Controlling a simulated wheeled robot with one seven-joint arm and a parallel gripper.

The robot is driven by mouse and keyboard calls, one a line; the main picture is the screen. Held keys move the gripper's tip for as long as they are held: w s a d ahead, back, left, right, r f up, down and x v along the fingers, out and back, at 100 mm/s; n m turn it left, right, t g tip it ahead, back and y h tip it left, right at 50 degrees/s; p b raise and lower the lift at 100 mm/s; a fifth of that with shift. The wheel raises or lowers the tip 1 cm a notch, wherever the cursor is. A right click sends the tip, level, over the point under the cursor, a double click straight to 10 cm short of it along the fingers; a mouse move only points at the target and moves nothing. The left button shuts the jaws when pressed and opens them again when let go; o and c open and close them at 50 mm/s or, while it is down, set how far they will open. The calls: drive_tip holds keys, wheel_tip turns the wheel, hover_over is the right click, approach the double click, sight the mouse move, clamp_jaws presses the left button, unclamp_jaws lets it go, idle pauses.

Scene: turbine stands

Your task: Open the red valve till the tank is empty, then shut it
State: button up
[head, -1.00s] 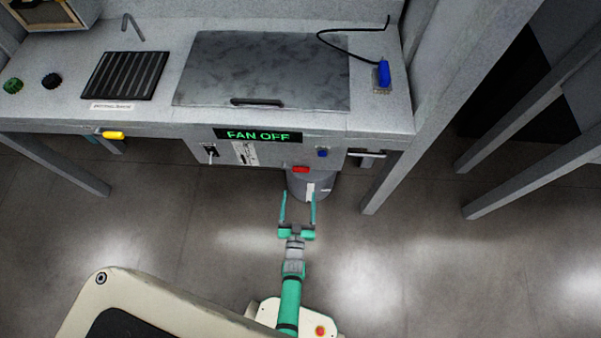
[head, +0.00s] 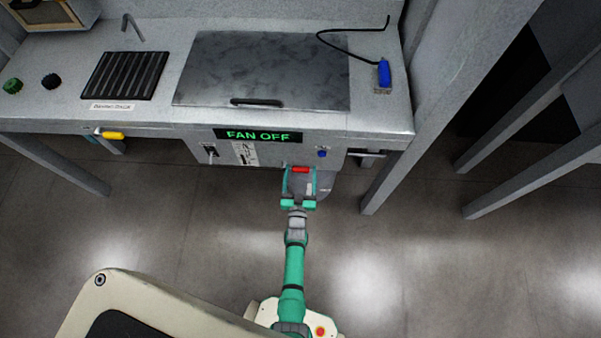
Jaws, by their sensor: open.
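The red valve (head: 300,169) is a small red handle at the lower front of the stand, below the "FAN OFF" display. A grey cylindrical tank (head: 327,186) stands beneath it, partly hidden behind my gripper. My gripper (head: 300,174) is open, with its two green fingers pointing toward the stand. Its fingertips are at the red handle, one to each side of it as seen from above. I cannot tell whether they touch it. The level in the tank cannot be seen.
The "FAN OFF" display (head: 258,135), a black switch (head: 211,151) and a blue button (head: 322,153) are on the front panel. A yellow handle (head: 113,135) is at left. A stand leg (head: 385,185) is close at right. Floor on the left is clear.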

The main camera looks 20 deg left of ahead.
drive_tip(key=c, duration=1.5)
